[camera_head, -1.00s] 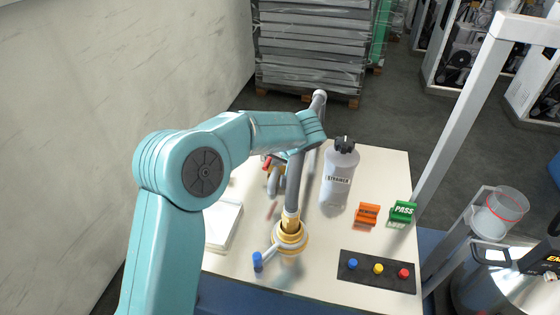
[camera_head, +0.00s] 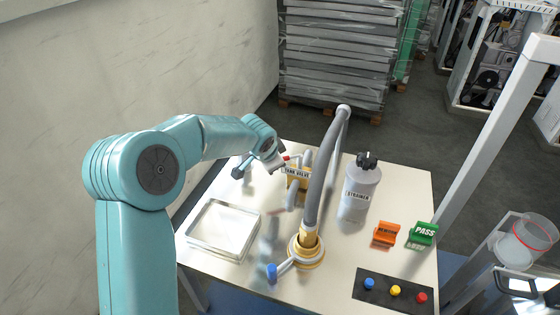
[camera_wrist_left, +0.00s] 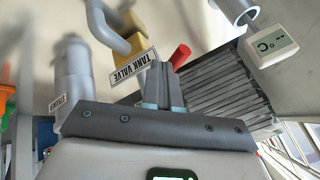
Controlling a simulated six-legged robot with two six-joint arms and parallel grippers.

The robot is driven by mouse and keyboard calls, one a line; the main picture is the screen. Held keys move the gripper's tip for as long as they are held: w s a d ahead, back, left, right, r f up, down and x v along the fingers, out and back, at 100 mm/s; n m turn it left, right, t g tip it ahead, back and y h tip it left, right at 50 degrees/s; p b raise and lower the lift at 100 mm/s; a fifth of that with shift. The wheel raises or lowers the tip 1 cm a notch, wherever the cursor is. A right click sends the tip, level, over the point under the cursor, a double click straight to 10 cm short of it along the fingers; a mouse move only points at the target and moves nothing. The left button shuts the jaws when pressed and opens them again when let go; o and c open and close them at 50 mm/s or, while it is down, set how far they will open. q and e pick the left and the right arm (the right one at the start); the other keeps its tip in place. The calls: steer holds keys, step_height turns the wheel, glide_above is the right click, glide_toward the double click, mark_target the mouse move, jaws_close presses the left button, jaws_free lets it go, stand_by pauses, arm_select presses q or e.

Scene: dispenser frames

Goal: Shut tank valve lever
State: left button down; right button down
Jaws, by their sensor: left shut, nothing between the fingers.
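The tank valve (camera_head: 297,172) stands near the back of the table, with a yellow body, grey pipe and a "TANK VALVE" label. Its label (camera_wrist_left: 134,66) also shows in the left wrist view. The red-tipped lever (camera_head: 287,158) sits beside my left gripper; its red end (camera_wrist_left: 180,55) shows just beyond the fingers in the wrist view. My left gripper (camera_wrist_left: 161,88) is shut and empty, close to the label and lever; I cannot tell whether it touches them. In the head view the gripper (camera_head: 279,165) is left of the valve. My right gripper is out of view.
A grey hose (camera_head: 323,170) rises from a yellow fitting right of the valve. A strainer bottle (camera_head: 360,190) stands further right. A clear square tray (camera_head: 188,237) lies at left. A button panel (camera_head: 372,298) and orange and green signs are at front right.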

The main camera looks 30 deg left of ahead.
arm_select(q)
steer(key=shift+w+a+p, duration=0.3)
steer(key=shift+w+a, duration=0.2)
steer(key=shift+a, duration=0.3)
steer(key=shift+w+a+p, duration=0.25)
steer(key=shift+w+a, duration=0.2)
steer(key=shift+a, duration=0.35)
steer(key=shift+w+a+p, duration=0.45)
steer(key=shift+w+a, duration=0.35)
steer(key=shift+w, duration=0.2)
